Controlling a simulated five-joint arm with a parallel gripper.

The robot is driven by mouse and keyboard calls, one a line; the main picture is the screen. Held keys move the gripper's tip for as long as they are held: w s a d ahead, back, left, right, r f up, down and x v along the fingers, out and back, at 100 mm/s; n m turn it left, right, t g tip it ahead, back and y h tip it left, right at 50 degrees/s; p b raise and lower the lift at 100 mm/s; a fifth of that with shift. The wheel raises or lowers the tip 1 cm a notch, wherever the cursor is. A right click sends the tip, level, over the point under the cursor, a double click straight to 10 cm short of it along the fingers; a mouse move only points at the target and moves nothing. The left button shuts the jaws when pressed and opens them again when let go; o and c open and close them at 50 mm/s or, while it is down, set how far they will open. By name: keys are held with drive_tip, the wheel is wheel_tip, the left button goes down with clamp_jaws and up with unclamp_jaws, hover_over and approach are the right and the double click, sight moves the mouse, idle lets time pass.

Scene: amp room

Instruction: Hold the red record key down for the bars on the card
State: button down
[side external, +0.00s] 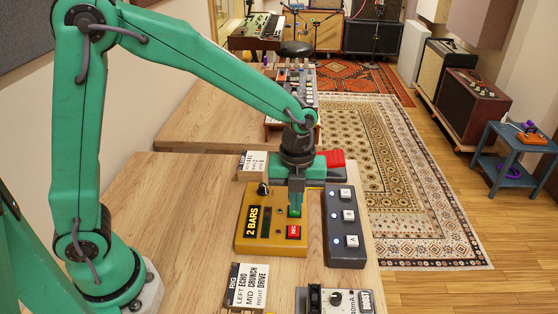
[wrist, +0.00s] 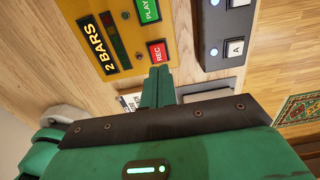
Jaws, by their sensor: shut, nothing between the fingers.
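The yellow pedal (side external: 258,241) lies on the wooden table, with a "2 BARS" label on its left side. Its red REC key (side external: 293,232) shows near its front edge, and in the wrist view the REC key (wrist: 157,52) lies just beyond my fingertips. A green PLAY key (wrist: 148,10) is farther up. My gripper (side external: 295,212) points down over the pedal, shut and empty; it also shows in the wrist view (wrist: 160,70). I cannot tell whether the tips touch a key. A white card (side external: 252,162) stands behind the pedal, its small text unreadable.
A dark pedal (side external: 346,255) with several white keys is close on the right. A RIG card (side external: 247,286) and another pedal (side external: 340,301) are in front. A red object (side external: 333,159) is behind. Bare table lies to the left.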

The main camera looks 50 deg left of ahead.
wheel_tip(320, 180, up, 6)
drive_tip(key=shift+r, duration=0.2)
idle(0.5)
drive_tip(key=s+a+r+n+t, duration=0.2)
drive_tip(key=s+a+n, duration=0.4)
drive_tip(key=n, duration=0.7)
drive_tip(key=s+a+r+n+t, duration=0.3)
drive_tip(key=s+a+n, duration=0.3)
drive_tip(key=n, duration=0.8)
drive_tip(key=shift+s+r, duration=0.9)
drive_tip(key=shift+s, duration=0.9)
drive_tip(key=c, duration=2.1)
unclamp_jaws()
